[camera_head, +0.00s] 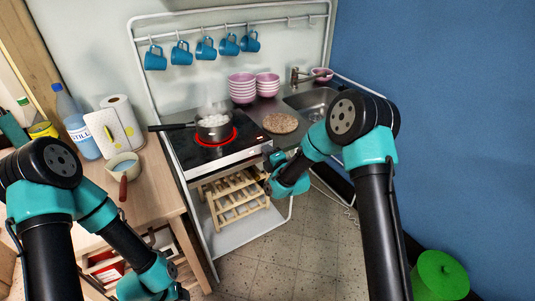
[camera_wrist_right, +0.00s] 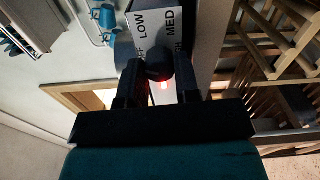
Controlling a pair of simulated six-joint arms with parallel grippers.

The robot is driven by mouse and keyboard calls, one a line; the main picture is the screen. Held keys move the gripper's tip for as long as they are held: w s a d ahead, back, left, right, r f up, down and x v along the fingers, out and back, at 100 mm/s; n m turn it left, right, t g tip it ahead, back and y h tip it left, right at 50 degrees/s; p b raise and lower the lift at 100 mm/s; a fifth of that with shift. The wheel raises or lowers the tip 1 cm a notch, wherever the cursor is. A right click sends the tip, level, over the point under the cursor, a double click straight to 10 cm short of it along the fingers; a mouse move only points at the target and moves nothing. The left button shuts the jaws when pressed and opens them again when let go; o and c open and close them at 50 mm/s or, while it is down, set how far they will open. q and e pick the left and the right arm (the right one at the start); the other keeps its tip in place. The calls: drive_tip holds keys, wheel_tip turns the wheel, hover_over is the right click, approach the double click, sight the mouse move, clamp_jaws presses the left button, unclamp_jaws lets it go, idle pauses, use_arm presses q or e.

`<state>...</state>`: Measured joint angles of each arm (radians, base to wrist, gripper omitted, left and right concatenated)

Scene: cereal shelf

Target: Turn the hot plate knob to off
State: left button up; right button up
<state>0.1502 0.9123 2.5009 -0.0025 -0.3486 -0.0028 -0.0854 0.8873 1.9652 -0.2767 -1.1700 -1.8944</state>
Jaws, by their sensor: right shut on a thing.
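The hot plate (camera_head: 190,158) is a dark cooktop on the kitchen stand, with a ring glowing red under a pot (camera_head: 214,127) of steaming white contents. In the right wrist view its front panel (camera_wrist_right: 166,22) shows the labels LOW and MED; other lettering is partly hidden. The black knob (camera_wrist_right: 158,64) sits between the fingers of my right gripper (camera_wrist_right: 159,84), which is shut on it. A small red light glows by the knob. In the head view my right gripper (camera_head: 270,158) is at the front right corner of the hot plate. My left gripper (camera_head: 172,291) is low at the bottom edge, its fingers unclear.
A round trivet (camera_head: 280,123), pink bowls (camera_head: 242,88) and a sink (camera_head: 312,103) are right of the hot plate. A wooden rack (camera_head: 236,198) stands beneath it. Blue mugs (camera_head: 205,49) hang above. A saucepan (camera_head: 123,166) stands on the wooden table at left.

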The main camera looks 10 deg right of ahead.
drive_tip(key=shift+n, duration=1.3)
drive_tip(key=o, duration=0.9)
drive_tip(key=shift+o, duration=0.2)
drive_tip(key=v, duration=1.7)
drive_tip(key=shift+s, duration=0.2)
